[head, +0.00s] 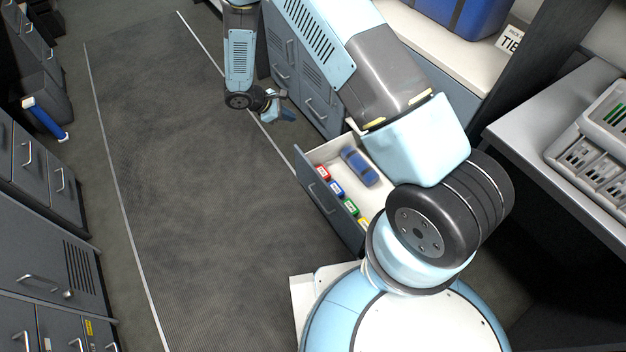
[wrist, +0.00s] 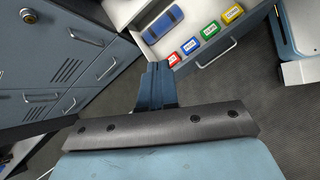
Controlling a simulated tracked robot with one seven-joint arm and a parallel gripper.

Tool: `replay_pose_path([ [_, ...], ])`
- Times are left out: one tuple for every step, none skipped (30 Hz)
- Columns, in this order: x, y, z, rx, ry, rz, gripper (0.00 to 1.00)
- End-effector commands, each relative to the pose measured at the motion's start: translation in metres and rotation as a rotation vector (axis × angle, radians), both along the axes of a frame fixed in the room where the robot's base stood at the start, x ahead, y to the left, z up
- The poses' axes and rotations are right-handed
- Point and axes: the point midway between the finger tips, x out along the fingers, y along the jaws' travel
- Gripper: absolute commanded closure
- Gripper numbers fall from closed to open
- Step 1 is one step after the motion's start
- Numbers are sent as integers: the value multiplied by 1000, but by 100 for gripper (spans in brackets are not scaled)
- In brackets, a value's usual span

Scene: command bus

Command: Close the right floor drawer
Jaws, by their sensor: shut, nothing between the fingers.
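The open floor drawer (head: 330,205) stands pulled out from the right-hand cabinets, beside my base. It holds a blue rolled item (head: 358,167) and several small coloured boxes (head: 337,188) in a row. In the wrist view the drawer (wrist: 212,55) shows at the top with its front handle towards the right. My gripper (head: 287,115) is shut and empty, over the aisle beyond the drawer and apart from it. In the wrist view my gripper's fingers (wrist: 160,68) point up the picture, and their tips overlap the drawer's edge in the picture; contact cannot be told. My arm hides part of the drawer.
Closed grey cabinet doors (head: 315,98) with handles stand beyond the open drawer. Cabinets with drawers (head: 40,175) line the left side. The ribbed floor mat (head: 180,180) in the aisle is clear. A counter with a grey crate (head: 590,140) is at the right.

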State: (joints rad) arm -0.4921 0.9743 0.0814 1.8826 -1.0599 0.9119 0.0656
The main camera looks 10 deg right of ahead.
Motion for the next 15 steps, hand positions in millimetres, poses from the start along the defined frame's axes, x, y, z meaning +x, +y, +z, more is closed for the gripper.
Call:
replay_pose_path([
  [-5, 5, -23, -17, 22, 32, 100],
  [-7, 7, -34, -25, 32, 51, 100],
  [-11, 11, -50, -36, 45, 78, 100],
  [-14, 13, -62, -44, 56, 97, 100],
  [-17, 15, -73, -53, 67, 117, 100],
  [-21, 18, -89, -63, 80, 143, 100],
  [-25, 20, -101, -71, 91, 163, 100],
  [-29, 22, -113, -79, 102, 181, 100],
  [-34, 24, -128, -89, 115, 207, 100],
  [-38, 25, -140, -97, 125, 227, 100],
  [-43, 26, -152, -105, 136, 247, 100],
  [-49, 27, -167, -114, 150, 272, 100],
  [-54, 28, -178, -120, 158, 290, 100],
  [-58, 28, -189, -127, 168, 306, 100],
  [-65, 29, -202, -134, 180, 329, 100],
])
